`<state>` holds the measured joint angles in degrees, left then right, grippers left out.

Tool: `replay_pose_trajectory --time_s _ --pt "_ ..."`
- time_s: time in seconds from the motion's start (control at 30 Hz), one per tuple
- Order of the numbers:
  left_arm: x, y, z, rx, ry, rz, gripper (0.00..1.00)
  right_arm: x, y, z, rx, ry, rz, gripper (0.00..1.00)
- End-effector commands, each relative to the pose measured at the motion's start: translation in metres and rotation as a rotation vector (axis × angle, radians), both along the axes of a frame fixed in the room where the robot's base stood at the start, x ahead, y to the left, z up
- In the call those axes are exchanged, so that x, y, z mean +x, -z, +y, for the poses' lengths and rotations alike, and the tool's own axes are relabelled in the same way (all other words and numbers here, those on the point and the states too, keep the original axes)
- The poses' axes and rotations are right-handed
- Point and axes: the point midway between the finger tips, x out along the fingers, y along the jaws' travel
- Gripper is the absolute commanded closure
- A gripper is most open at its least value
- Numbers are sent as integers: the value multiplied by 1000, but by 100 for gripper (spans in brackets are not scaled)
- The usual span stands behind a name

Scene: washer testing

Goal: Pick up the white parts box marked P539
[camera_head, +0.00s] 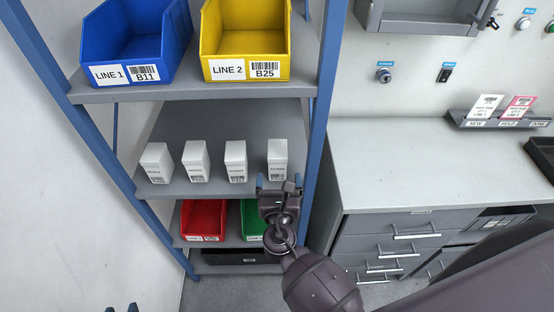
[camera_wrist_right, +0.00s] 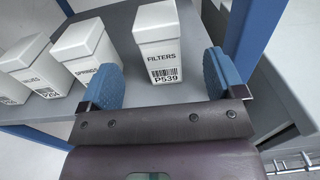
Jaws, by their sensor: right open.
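The white parts box marked P539 (camera_wrist_right: 158,48), also labelled FILTERS, stands upright on the grey middle shelf. In the head view it is the rightmost white box (camera_head: 277,157) of the row. My right gripper (camera_head: 279,183) is open in front of it. In the right wrist view the blue fingers (camera_wrist_right: 162,82) are spread, with the lower part of the box showing between and beyond them. I see no contact with the box. Two small dark tips at the bottom left edge of the head view look like my left gripper (camera_head: 121,309), spread apart.
Other white boxes (camera_head: 236,160) stand left of P539, one labelled SPRINGS (camera_wrist_right: 82,50). A blue shelf post (camera_head: 322,110) rises close on the right. Blue (camera_head: 130,40) and yellow (camera_head: 245,40) bins sit above, red (camera_head: 203,217) and green (camera_head: 252,220) bins below. A workbench (camera_head: 430,165) stands right.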

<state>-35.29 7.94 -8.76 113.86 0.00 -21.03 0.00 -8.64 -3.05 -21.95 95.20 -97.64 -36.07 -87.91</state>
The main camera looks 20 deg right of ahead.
Motion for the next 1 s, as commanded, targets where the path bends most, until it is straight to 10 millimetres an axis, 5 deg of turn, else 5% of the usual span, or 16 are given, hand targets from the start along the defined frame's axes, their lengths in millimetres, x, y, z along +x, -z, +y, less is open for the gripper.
replay_pose_trajectory --time_s 0.73,1.0 --pt "7 -7 1 4 3 -13 57 78 7 -21 3 -2 -2 12" --pt "7 -7 1 5 3 -13 57 88 8 -25 5 0 -1 12"
